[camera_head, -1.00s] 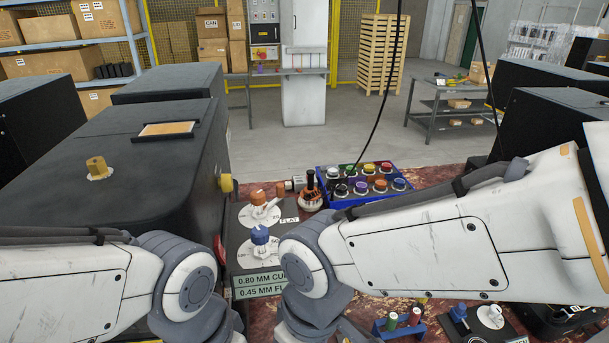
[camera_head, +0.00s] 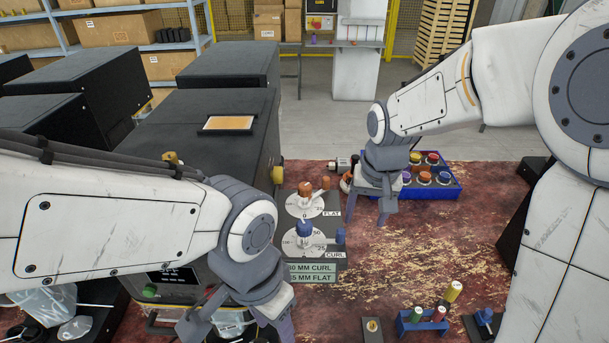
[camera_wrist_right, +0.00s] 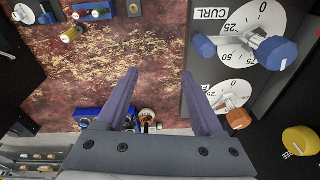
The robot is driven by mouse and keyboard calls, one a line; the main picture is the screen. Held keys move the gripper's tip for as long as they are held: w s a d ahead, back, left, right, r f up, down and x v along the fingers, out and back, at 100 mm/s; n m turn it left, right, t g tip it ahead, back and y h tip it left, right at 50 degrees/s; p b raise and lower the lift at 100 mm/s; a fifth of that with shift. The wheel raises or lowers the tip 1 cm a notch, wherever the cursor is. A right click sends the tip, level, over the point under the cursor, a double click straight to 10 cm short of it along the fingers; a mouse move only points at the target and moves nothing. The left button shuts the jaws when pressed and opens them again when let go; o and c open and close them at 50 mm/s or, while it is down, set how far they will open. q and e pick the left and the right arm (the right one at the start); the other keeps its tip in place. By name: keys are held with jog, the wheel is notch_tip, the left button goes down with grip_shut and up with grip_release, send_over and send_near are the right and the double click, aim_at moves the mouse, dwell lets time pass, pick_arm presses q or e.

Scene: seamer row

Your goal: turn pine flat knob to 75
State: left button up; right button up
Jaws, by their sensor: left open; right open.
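The flat knob (camera_head: 305,190) is orange-brown on a white dial (camera_head: 294,206) labelled FLAT, on the dark panel beside the seamer. A pale arm with an orange end points up and right from it. In the right wrist view the orange knob (camera_wrist_right: 238,118) is at right, beyond the blue CURL knob (camera_wrist_right: 277,54). I cannot tell which number it is set to. My right gripper (camera_head: 368,203) is open and empty, right of the panel and apart from the knob; its fingers also show in the wrist view (camera_wrist_right: 158,76). My left gripper (camera_head: 238,333) is open at the bottom, partly cut off.
The blue CURL knob (camera_head: 304,229) sits just nearer than the flat knob. A blue box (camera_head: 440,192) of coloured knobs stands behind and right of my right gripper. A small blue rack (camera_head: 423,326) with coloured pegs is at front right. The reddish worn tabletop between is clear.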

aim_at(305, 185)
jog(key=w+a+r+m+g, duration=0.1)
jog(key=w+a+r+m, duration=0.1)
jog(key=w+a+r, duration=0.3)
jog(key=w+a+r+m+g, duration=0.1)
jog(key=w+a+r+m, duration=0.15)
jog(key=a+r, duration=0.45)
jog(key=f, duration=0.3)
jog(key=f+p, duration=0.1)
jog(key=f, duration=0.2)
jog(key=f+p, duration=0.1)
jog(key=f, duration=0.3)
jog(key=shift+w+a, duration=0.2)
jog(key=shift+a, duration=0.05)
grip_shut()
